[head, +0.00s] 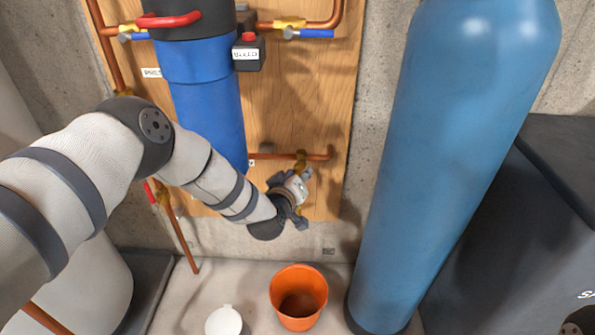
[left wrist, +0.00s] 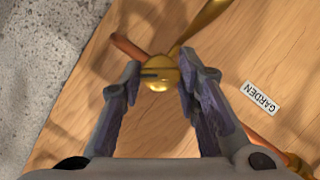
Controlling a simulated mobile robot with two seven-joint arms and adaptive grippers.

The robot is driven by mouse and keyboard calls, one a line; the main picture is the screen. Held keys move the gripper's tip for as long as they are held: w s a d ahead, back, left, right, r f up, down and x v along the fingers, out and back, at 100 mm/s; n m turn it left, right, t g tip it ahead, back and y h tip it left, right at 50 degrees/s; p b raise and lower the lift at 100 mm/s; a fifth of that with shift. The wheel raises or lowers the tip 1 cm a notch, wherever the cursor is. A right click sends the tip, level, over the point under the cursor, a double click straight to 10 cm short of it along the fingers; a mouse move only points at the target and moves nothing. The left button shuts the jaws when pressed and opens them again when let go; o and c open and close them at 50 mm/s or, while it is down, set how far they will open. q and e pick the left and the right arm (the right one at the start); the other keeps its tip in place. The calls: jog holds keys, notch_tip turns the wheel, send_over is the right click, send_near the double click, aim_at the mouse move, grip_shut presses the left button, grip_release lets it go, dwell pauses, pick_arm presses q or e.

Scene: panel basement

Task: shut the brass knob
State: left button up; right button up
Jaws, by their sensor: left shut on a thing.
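The brass knob (left wrist: 158,75) shows in the left wrist view as a round brass piece with a dark slot across it. My left gripper (left wrist: 158,82) has one finger on each side of the knob and is shut on it. In the head view, my left gripper (head: 299,188) is at the lower right of the wooden panel, just below a brass fitting (head: 301,160) on a copper pipe. The gripper hides the knob there. My right gripper is not in view.
A GARDEN label (left wrist: 261,98) is on the wooden panel (head: 305,100). A blue filter housing (head: 205,95) stands left of the pipe, and a tall blue tank (head: 455,150) stands right. An orange bucket (head: 298,298) and a white container (head: 224,321) are on the floor below.

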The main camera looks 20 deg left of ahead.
pick_arm(q)
jog(key=shift+d+r+m+g+y+p, duration=0.15)
jog(key=shift+m+g+y+p, duration=0.45)
jog(key=shift+m, duration=0.6)
jog(key=shift+m+y, duration=0.9)
jog(key=shift+m, duration=0.3)
jog(key=o, duration=0.9)
jog(key=v, duration=1.2)
